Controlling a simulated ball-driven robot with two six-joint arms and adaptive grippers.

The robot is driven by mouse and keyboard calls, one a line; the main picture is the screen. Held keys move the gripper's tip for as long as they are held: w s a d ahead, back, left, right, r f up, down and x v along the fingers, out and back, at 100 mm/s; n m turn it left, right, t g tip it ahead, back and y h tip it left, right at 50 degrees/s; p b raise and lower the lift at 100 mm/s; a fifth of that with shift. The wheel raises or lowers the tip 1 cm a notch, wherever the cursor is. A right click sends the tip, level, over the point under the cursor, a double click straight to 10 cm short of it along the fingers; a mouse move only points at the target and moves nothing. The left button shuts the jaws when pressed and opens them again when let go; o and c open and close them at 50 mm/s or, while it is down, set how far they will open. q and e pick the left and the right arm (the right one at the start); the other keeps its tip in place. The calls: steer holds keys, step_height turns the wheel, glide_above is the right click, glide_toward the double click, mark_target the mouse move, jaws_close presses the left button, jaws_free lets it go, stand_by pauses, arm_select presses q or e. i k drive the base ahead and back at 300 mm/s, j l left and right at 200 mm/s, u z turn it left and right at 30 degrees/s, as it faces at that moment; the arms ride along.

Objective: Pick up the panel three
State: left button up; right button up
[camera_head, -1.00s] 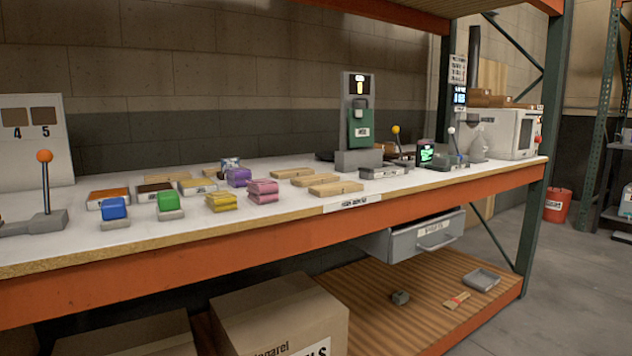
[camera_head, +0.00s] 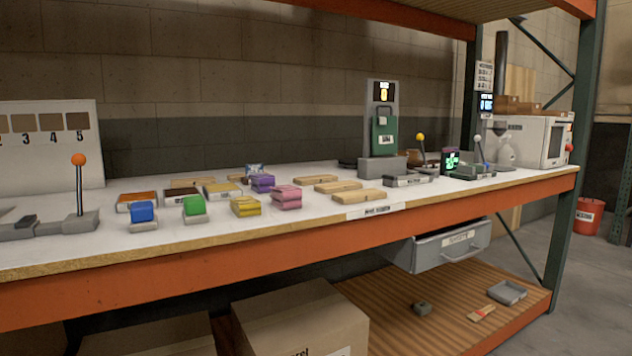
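A white board (camera_head: 30,165) stands at the back left of the workbench, cut off by the left edge. It carries a row of brown square panels above printed numbers. The brown panel above the number 3 (camera_head: 23,123) is near the left edge, flush on the board as far as I can see. The panel above 4 (camera_head: 50,122) and the panel above 5 (camera_head: 77,121) are to its right. Neither of my grippers is in view.
A grey lever base with an orange-knobbed lever (camera_head: 79,185) stands before the board. The white bench top (camera_head: 60,248) holds blue (camera_head: 142,211), green (camera_head: 194,205), yellow (camera_head: 245,206) and pink blocks (camera_head: 286,197), plus wooden pieces (camera_head: 338,186). A drawer (camera_head: 430,253) hangs open below.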

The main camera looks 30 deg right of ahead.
mark_target(309, 180)
steer(key=i+l+u, duration=0.15)
steer(key=l, duration=0.2)
steer(key=i+l+u, duration=0.15)
steer(key=l, duration=0.2)
steer(key=i+l+u, duration=0.15)
steer(key=l, duration=0.2)
steer(key=l+u, duration=0.15)
steer(key=l, duration=0.2)
steer(key=i, duration=0.05)
